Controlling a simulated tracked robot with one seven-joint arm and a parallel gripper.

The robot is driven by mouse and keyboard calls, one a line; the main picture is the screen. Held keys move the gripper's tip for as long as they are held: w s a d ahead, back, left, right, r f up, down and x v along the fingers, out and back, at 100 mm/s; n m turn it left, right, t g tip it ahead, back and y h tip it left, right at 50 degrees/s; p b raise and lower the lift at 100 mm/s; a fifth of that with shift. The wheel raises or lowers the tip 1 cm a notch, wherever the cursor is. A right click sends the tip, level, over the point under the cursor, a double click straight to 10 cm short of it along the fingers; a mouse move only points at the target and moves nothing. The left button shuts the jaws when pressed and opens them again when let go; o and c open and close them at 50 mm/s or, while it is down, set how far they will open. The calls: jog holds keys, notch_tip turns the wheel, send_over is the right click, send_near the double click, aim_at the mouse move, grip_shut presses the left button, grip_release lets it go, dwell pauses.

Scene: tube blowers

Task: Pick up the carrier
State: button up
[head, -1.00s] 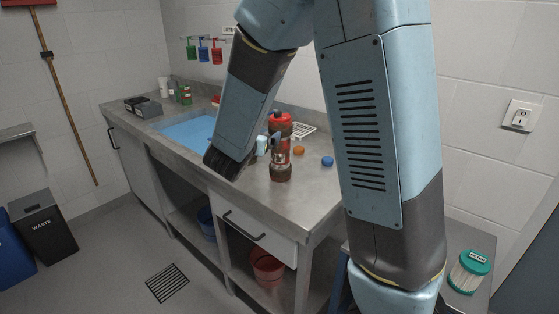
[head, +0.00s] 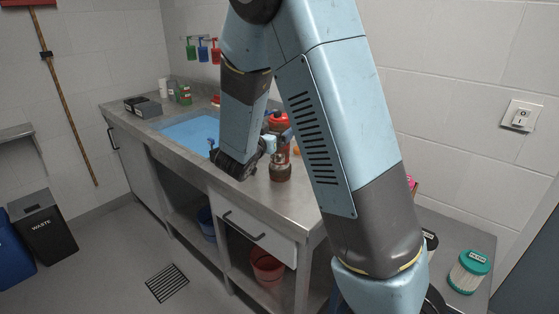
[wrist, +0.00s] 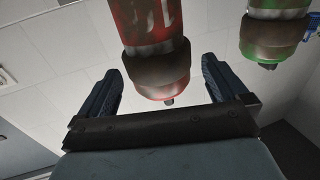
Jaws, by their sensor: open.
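A red canister (head: 280,122) with a dark metal base band stands upright on the steel counter in the head view; I take it as the carrier. A red cylinder with pale markings and a brown-grey end shows in the wrist view (wrist: 155,45), in line with the space between my fingers. My gripper (wrist: 162,90) is open, with one dark finger on each side of that space. No grip on the cylinder shows. In the head view my gripper (head: 281,140) is beside the canister and partly overlaps it.
A similar green cylinder (wrist: 272,38) shows at the right in the wrist view. The steel counter (head: 245,195) has a blue sink (head: 190,130). A teal-capped filter (head: 468,272) stands on the right-hand surface.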

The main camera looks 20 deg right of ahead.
jog(key=shift+f+x, duration=0.15)
jog(key=shift+x, duration=1.2)
jog(key=shift+f+x, duration=0.1)
jog(key=shift+x, duration=1.25)
jog(key=shift+d, duration=0.1)
jog(key=shift+c, duration=0.2)
jog(key=c, duration=1.3)
